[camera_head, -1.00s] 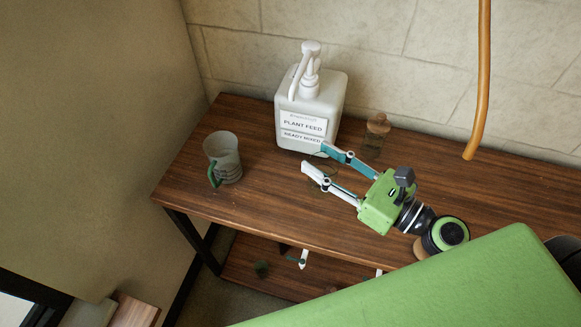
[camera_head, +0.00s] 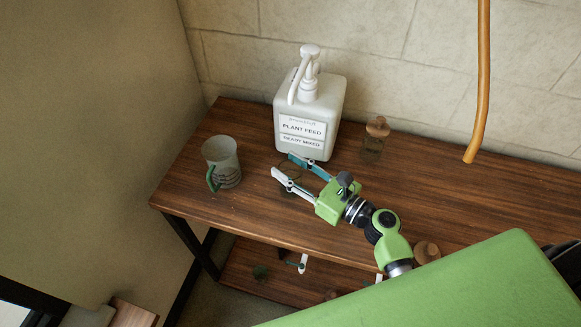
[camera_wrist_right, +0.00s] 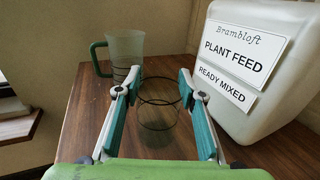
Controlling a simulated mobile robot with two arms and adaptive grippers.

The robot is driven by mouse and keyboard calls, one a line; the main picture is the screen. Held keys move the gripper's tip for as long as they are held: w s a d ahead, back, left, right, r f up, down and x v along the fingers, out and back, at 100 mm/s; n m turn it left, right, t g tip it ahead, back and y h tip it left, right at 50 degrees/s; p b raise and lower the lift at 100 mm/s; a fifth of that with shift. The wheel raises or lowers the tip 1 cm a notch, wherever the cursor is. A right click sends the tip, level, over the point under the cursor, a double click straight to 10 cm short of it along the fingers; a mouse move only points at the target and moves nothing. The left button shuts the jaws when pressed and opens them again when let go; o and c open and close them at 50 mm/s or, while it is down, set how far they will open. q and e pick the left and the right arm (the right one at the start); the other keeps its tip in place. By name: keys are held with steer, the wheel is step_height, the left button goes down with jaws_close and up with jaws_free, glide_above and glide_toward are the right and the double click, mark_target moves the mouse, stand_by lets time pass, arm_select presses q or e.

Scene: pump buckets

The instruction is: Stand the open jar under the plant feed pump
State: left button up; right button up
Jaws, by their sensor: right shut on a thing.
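The plant feed pump (camera_head: 306,112) is a white square bottle labelled PLANT FEED, standing at the back of the wooden table; its spout points down toward the front left. The bottle also shows at the right in the right wrist view (camera_wrist_right: 258,70). The open jar (camera_wrist_right: 158,122) is clear glass with a thin dark rim, upright between the fingers, beside the bottle's front. My right gripper (camera_head: 283,167) is shut on the open jar. In the head view the jar is faint and partly hidden by the fingers.
A frosted mug with a green handle (camera_head: 222,163) stands left of the jar. A small corked jar (camera_head: 375,138) stands right of the pump. An orange hose (camera_head: 482,85) hangs at the right. Small white and teal things (camera_head: 302,263) show low by the lower shelf.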

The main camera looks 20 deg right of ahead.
steer(key=shift+r, duration=0.1)
steer(key=o, duration=1.3)
steer(key=shift+o, duration=0.2)
steer(key=shift+s+d, duration=0.25)
steer(key=shift+s, duration=0.05)
steer(key=b+v, duration=0.2)
steer(key=v, duration=0.8)
steer(key=shift+s+d+b, duration=0.1)
steer(key=shift+s+b, duration=0.1)
steer(key=shift+b, duration=0.1)
steer(key=shift+s+d, duration=0.25)
steer(key=shift+s, duration=0.1)
